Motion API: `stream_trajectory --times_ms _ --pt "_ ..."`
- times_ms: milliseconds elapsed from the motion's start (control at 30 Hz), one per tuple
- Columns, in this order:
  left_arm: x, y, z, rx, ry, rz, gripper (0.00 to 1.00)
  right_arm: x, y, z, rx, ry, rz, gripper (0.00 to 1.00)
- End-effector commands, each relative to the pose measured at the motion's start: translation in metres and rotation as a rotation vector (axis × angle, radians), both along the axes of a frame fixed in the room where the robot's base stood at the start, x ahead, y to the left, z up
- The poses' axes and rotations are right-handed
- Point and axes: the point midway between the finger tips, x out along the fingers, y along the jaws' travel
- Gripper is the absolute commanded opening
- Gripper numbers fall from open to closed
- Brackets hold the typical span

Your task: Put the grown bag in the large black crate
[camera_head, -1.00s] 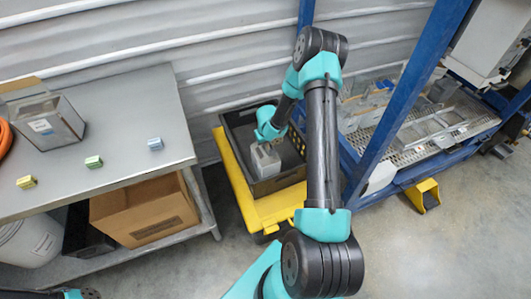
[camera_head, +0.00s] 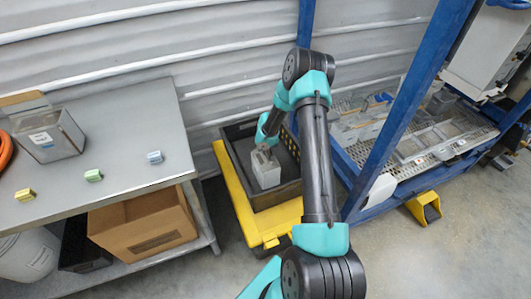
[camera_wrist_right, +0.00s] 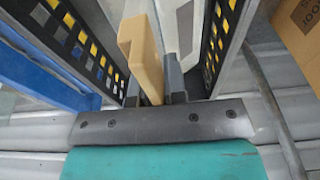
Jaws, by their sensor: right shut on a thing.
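The grown bag (camera_head: 267,174) is a pale grey-white block inside the large black crate (camera_head: 278,198), which has open holes along its right wall. My right gripper (camera_head: 264,146) reaches down into the crate at the bag's top. In the right wrist view, my right gripper (camera_wrist_right: 154,88) is shut on a tan upper part (camera_wrist_right: 141,52) of the bag. A pale side of the bag (camera_wrist_right: 182,28) shows beyond it, between the crate walls (camera_wrist_right: 85,35). I cannot tell whether the bag touches the crate floor. My left gripper is out of view.
The crate sits on a yellow base (camera_head: 262,229). A cardboard box (camera_head: 145,235) is below. Blue posts (camera_head: 405,115) stand close on the right.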

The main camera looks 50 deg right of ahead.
Motion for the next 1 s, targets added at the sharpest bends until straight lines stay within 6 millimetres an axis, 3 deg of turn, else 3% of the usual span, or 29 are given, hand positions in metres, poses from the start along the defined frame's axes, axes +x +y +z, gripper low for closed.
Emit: stream_trajectory --times_ms 567,1000 --pt "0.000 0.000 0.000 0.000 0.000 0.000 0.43 0.025 -0.026 -0.002 0.001 -0.005 0.000 0.00" --pt "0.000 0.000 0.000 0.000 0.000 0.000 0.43 0.052 -0.058 -0.006 -0.001 -0.004 -0.002 0.00"
